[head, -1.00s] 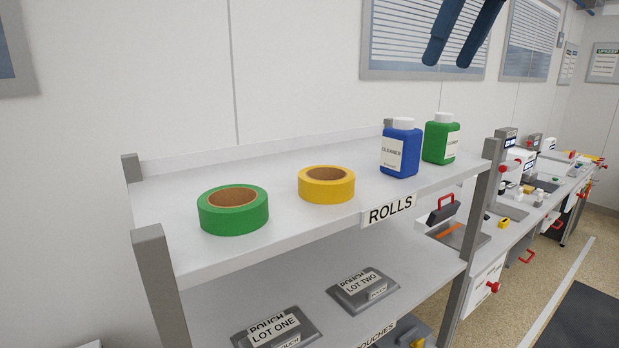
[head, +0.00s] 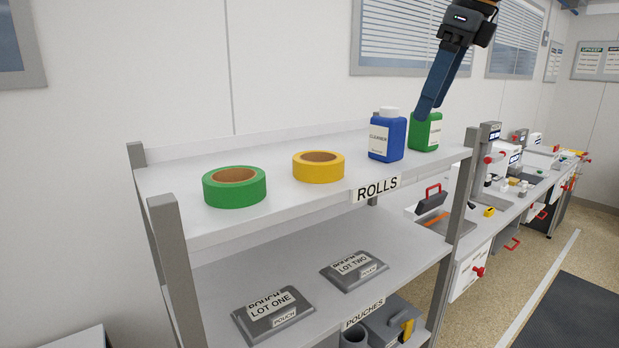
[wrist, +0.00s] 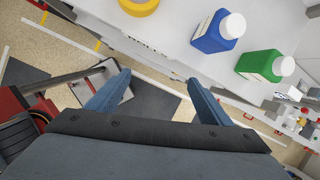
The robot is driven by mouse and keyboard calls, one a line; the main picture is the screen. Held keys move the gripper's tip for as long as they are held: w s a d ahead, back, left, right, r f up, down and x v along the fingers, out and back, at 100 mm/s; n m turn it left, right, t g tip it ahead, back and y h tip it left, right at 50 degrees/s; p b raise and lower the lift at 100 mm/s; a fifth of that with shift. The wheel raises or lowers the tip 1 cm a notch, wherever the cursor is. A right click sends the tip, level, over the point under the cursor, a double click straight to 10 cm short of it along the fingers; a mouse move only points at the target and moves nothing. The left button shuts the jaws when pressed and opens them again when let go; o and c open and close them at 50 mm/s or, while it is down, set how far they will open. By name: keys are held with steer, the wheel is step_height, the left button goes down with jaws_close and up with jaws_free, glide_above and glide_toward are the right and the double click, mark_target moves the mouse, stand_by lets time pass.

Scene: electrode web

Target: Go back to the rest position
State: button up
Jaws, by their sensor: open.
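My gripper (head: 432,95) hangs from the upper right in the head view, pointing down. It is seen nearly edge-on, and its tips overlap the green bottle (head: 428,134) in the picture; I cannot tell the gap between them. In the wrist view the two blue fingers of my gripper (wrist: 158,95) are spread wide, with nothing between them. Below them are floor and the shelf's edge. The blue bottle (wrist: 220,31) and the green bottle (wrist: 264,65) stand beyond the fingers, untouched.
The shelf (head: 270,205) carries a green roll (head: 234,192), a yellow roll (head: 318,170) and the two bottles on top. Two pouch trays (head: 272,312) sit on the lower level. A workbench (head: 475,240) with equipment runs along the right. The floor (head: 560,265) in front is clear.

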step_height(320, 180, down, 26)
steer(key=s+a+n+g+h+b, duration=0.1)
steer(key=n+b, duration=0.3)
steer(key=n, duration=0.7)
steer(key=s+f+n+b, duration=0.1)
steer(key=s+f+n, duration=0.3)
steer(key=f, duration=0.3)
steer(key=s+a+f+n+b, duration=0.1)
steer(key=s+f+n, duration=0.2)
steer(key=f+n, duration=0.2)
steer(key=s+f+n+h+b, duration=0.1)
steer(key=s+f+n, duration=0.3)
steer(key=f, duration=0.6)
steer(key=shift+s+a+f+n+g+b, duration=0.3)
steer(key=shift+s+a+n+g+b, duration=0.1)
steer(key=shift+b, duration=0.2)
